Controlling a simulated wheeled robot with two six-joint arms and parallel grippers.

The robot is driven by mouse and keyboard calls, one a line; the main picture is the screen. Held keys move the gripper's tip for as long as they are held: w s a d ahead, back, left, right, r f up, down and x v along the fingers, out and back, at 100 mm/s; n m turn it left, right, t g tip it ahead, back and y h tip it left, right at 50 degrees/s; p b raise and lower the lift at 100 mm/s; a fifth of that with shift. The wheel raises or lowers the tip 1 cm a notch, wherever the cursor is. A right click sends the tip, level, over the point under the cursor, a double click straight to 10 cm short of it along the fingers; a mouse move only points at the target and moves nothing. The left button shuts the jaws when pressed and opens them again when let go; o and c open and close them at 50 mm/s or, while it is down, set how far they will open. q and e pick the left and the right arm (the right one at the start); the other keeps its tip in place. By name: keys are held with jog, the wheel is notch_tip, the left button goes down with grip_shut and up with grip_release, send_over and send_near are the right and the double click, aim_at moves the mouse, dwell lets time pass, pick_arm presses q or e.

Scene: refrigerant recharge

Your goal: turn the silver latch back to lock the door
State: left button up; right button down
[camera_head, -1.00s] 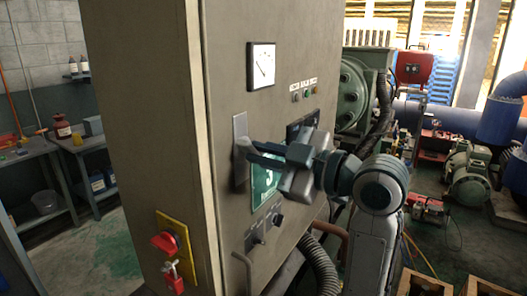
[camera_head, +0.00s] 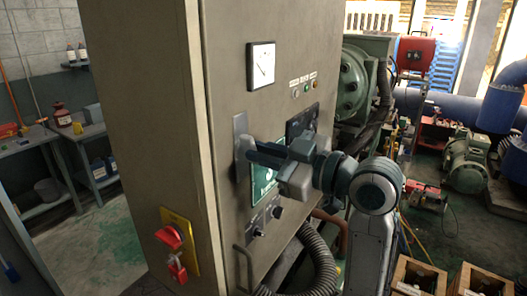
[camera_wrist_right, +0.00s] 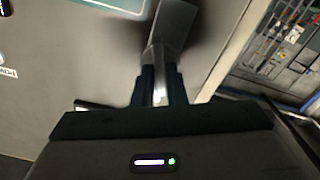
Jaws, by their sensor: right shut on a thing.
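The tall grey-brown cabinet door (camera_head: 225,75) is closed in the head view. The silver latch (camera_head: 241,140) sits near the door's left edge on an upright metal plate, and it shows in the right wrist view (camera_wrist_right: 166,40). My right gripper (camera_head: 252,152) reaches in from the right with its fingers at the latch. In the right wrist view my right gripper (camera_wrist_right: 160,88) has its two dark fingers closed on either side of the latch handle. The fingers hide part of the handle in the head view. My left gripper is not in view.
A gauge (camera_head: 261,65) and a green sign (camera_head: 265,178) are on the door. A red switch on a yellow plate (camera_head: 180,243) is on the cabinet's left side. A hose (camera_head: 318,262) hangs at lower right. Shelves stand far left.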

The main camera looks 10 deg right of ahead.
jog(key=m+p, duration=0.1)
jog(key=m, duration=0.2)
jog(key=shift+p, duration=0.4)
jog(key=c, duration=1.5)
grip_release()
jog(key=shift+c, duration=0.2)
jog(key=shift+w, duration=0.1)
jog(key=shift+d, duration=0.1)
jog(key=b+v, duration=0.7)
jog(key=v, duration=0.2)
jog(key=shift+b, duration=0.35)
